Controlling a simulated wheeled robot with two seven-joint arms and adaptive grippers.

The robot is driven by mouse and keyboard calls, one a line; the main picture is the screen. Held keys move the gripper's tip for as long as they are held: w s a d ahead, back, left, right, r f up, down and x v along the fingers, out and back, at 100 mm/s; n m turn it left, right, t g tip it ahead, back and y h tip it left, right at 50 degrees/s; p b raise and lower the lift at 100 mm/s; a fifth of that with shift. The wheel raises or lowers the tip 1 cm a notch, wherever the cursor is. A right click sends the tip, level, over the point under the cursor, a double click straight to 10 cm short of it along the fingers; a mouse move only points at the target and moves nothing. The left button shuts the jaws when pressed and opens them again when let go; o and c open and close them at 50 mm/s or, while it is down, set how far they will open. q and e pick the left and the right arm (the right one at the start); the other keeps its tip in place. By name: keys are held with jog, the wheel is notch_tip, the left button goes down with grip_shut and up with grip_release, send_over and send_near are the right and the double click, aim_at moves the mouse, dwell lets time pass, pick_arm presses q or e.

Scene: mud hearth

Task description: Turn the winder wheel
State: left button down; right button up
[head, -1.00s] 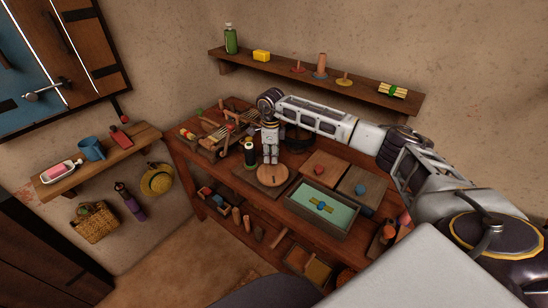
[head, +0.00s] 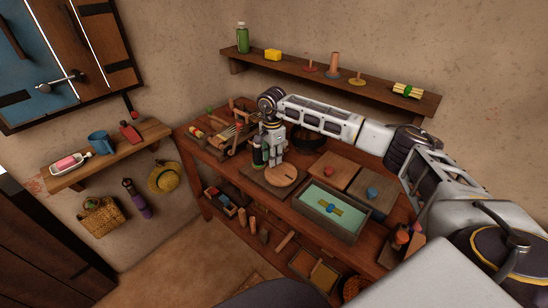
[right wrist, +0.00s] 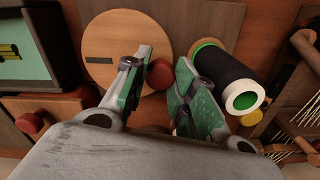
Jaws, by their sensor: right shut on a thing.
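The winder wheel, a flat round wooden disc (head: 282,176), lies on a wooden board on the workbench. In the right wrist view the wheel (right wrist: 105,35) shows a dark slot and a red knob (right wrist: 160,75) near its edge. My right gripper (right wrist: 164,60) is shut on this knob, with a green-padded finger on each side. In the head view my right gripper (head: 272,155) points down at the wheel's far edge and hides the knob. A dark spool with a green rim (right wrist: 225,75) stands close beside the fingers. My left gripper is not in view.
A wooden frame with strings (head: 235,132) stands left of the spool. Two lidded boxes with red and blue knobs (head: 364,186) and a green-lined tray (head: 315,218) stand to the right. A dark bowl (head: 311,140) is behind the gripper. A wall shelf (head: 330,78) runs above.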

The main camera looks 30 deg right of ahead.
jog(key=shift+a+r+n, duration=0.1)
jog(key=shift+a+n, duration=0.05)
jog(key=shift+n, duration=0.25)
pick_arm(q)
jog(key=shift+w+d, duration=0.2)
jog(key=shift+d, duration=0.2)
pick_arm(e)
jog(key=o, duration=1)
jog(key=shift+o, duration=0.2)
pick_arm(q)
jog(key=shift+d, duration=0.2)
pick_arm(e)
notch_tip(320, 180, up, 12)
